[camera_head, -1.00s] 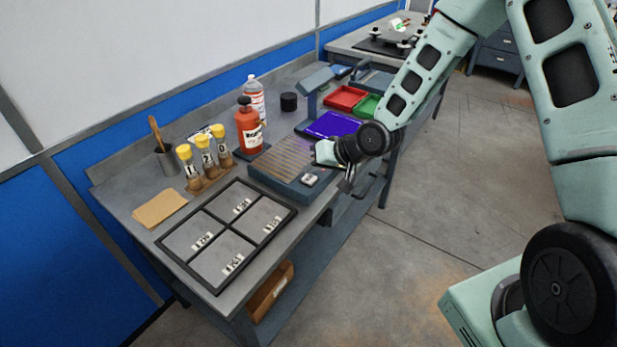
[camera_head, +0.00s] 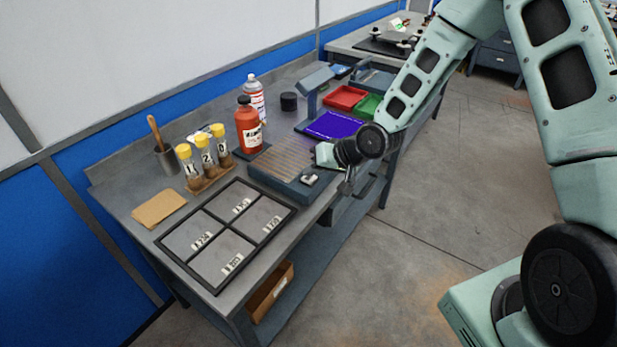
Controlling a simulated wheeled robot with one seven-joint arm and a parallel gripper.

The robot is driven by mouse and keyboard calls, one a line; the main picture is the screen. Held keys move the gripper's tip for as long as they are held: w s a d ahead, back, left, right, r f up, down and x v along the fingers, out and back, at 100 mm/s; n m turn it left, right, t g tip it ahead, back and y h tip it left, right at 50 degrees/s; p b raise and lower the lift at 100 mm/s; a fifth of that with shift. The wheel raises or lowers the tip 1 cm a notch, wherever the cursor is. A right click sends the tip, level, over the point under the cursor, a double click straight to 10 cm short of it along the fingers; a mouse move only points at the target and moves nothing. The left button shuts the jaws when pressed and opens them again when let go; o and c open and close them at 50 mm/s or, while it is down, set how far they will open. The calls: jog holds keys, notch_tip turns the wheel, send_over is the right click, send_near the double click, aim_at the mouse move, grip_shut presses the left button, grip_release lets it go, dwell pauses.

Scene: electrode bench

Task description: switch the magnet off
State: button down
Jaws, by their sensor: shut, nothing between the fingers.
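The magnet, a grey-blue block with a copper-striped top (camera_head: 283,163), lies flat on the bench. A small pale switch (camera_head: 310,180) sits on its front right corner; its setting is too small to read. My gripper (camera_head: 346,188) is at the right of the switch, close to the bench's front edge, with its fingers pointing down and shut on nothing. It appears apart from the switch. My wrist hides the area behind it and part of the block's right end.
A black four-part tray (camera_head: 213,289) lies at the front left. A purple-lit plate (camera_head: 334,125), red tray (camera_head: 345,97) and green tray (camera_head: 369,106) lie beyond.

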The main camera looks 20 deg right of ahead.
aim_at(313, 179)
jog(key=shift+f, duration=0.3)
dwell(0.4)
jog(key=shift+r, duration=0.1)
jog(key=shift+r+p, duration=0.5)
jog(key=shift+r, duration=0.2)
notch_tip(313, 179, up, 6)
jog(key=p, duration=0.5)
dwell(0.4)
